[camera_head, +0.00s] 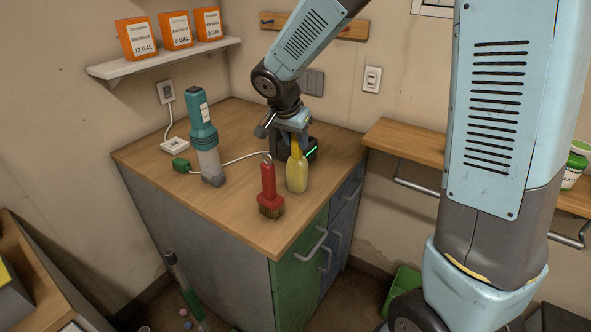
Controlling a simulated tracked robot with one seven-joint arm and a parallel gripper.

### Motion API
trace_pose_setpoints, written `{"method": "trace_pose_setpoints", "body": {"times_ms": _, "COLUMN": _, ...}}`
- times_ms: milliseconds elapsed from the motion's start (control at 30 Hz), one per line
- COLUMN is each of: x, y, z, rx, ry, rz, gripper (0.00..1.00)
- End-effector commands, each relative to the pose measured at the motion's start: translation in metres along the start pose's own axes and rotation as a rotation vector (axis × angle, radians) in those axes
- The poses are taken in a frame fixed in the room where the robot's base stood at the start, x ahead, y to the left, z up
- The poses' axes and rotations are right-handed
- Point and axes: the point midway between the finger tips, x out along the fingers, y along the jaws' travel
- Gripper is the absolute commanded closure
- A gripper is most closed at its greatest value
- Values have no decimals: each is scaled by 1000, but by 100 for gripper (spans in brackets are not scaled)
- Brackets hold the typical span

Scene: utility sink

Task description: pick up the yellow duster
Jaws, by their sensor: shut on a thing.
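The yellow duster (297,175) is upright over the wooden top of the cabinet, near its right side. It has a pale yellow, rounded lower body and a narrower, darker yellow upper part. My gripper (297,147) reaches down from above and is shut on the duster's narrow upper part. The fingertips are small in this view and partly hidden. I cannot tell whether the duster's bottom touches the cabinet top or is slightly above it.
A red brush (268,183) with dark bristles stands just left of the duster. A teal and grey flashlight-like tool (205,140) stands farther left, near a green plug (181,165) and white cord. The wooden top (235,215) is clear in front. A wooden shelf (408,144) lies right.

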Motion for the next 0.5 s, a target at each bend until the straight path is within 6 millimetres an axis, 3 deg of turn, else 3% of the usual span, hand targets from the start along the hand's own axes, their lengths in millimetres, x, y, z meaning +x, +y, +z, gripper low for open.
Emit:
{"method": "trace_pose_setpoints", "body": {"times_ms": 267, "x": -12, "y": 0, "z": -5, "rx": 1, "ry": 2, "rz": -2, "gripper": 100}}
{"method": "trace_pose_setpoints", "body": {"times_ms": 500, "x": -52, "y": -1, "z": -22, "rx": 2, "ry": 3, "rz": -4, "gripper": 100}}
